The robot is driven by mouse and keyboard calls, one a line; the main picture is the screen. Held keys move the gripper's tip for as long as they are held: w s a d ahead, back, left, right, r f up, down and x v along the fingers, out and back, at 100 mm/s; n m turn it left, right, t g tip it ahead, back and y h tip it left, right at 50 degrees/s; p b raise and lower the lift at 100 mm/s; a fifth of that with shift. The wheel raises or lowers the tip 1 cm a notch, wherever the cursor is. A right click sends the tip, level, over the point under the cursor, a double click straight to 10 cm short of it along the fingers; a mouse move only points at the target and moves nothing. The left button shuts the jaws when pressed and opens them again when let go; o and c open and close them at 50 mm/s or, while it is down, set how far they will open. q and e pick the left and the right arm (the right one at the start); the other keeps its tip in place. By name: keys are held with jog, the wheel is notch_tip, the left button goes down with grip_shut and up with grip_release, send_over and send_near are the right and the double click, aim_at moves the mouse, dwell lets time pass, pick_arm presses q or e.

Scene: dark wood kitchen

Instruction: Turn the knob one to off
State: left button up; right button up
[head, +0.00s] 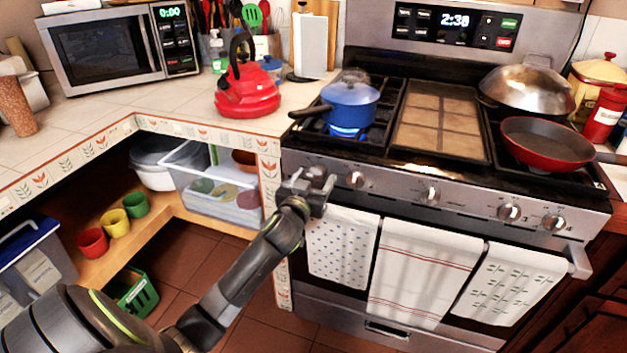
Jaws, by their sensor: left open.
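The stove front (470,203) carries a row of round metal knobs. The leftmost knob (317,171) is largely hidden by my left gripper. The knob to its right (355,179) is in clear view. My left gripper (308,181) is open at the left end of the panel, right at the leftmost knob. I cannot tell whether its fingers touch that knob. A blue pot (352,104) sits on the left front burner, with a blue flame (345,131) lit under it. My right gripper is not in view.
Three towels, the nearest one dotted (342,245), hang on the oven handle below the panel. A red kettle (247,92) stands on the counter left of the stove. A red pan (546,144) and a domed lid (528,86) are on the right burners.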

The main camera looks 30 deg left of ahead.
pick_arm(q)
jog(key=c, duration=0.9)
jog(key=shift+c, duration=0.2)
